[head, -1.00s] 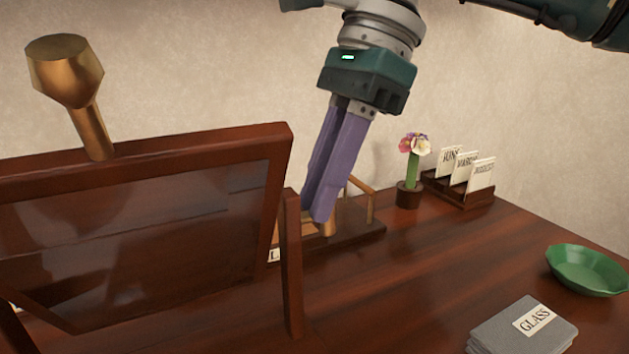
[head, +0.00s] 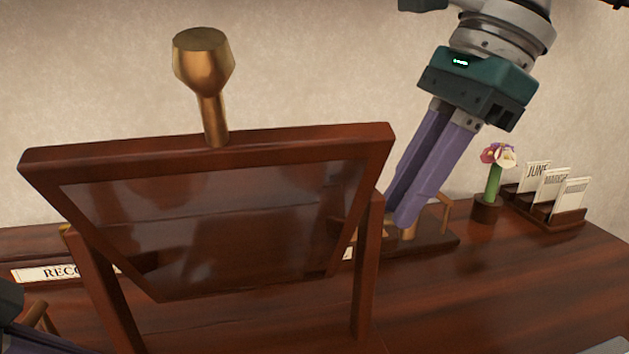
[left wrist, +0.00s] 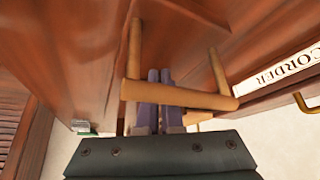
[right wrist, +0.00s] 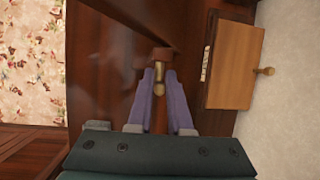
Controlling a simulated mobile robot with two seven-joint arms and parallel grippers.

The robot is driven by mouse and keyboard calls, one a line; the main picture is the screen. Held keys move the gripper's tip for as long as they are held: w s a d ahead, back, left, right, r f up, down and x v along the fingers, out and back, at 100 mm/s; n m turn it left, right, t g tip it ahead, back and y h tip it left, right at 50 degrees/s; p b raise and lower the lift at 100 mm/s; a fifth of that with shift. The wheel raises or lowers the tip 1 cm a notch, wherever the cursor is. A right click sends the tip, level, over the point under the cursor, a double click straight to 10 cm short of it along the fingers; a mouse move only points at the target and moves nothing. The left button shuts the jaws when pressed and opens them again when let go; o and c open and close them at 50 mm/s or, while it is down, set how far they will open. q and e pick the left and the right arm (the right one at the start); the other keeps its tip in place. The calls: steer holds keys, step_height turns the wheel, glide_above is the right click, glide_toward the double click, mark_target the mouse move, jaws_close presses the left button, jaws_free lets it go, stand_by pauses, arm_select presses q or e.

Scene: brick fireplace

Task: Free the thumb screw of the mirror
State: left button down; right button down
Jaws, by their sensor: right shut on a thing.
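The tilted mirror (head: 230,215) with a dark red wooden frame stands between two wooden posts on the desk in the head view. A large brass finial (head: 206,70) rises behind its top edge. My right gripper (head: 402,222) reaches down just right of the mirror's right post (head: 368,270). In the right wrist view its purple fingers (right wrist: 159,88) are shut on a brass thumb screw (right wrist: 160,72) at the post's end. My left gripper (left wrist: 160,75) has its fingers close together with nothing visible between them; a light wooden bar (left wrist: 180,95) crosses in front of them. Only part of it shows in the head view.
A flower in a pot (head: 486,208) and a card rack (head: 545,213) stand at the back right. A low stand (head: 435,243) is behind the right fingers. A label (head: 45,272) lies at the left. The desk's right front is clear.

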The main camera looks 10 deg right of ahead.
arm_select(q)
steer(key=shift+s+f, duration=0.1)
steer(key=shift+f, duration=0.05)
arm_select(e)
steer(key=c, duration=0.8)
jaws_free()
steer(key=shift+c, duration=0.2)
steer(key=w+v, duration=0.1)
steer(key=v, duration=1.1)
steer(key=shift+s, duration=0.45)
arm_select(q)
step_height(320, 180, up, 6)
steer(key=p, duration=0.6)
steer(key=shift+r, duration=0.2)
arm_select(e)
step_height(320, 180, up, 6)
arm_select(q)
steer(key=shift+f, duration=0.1)
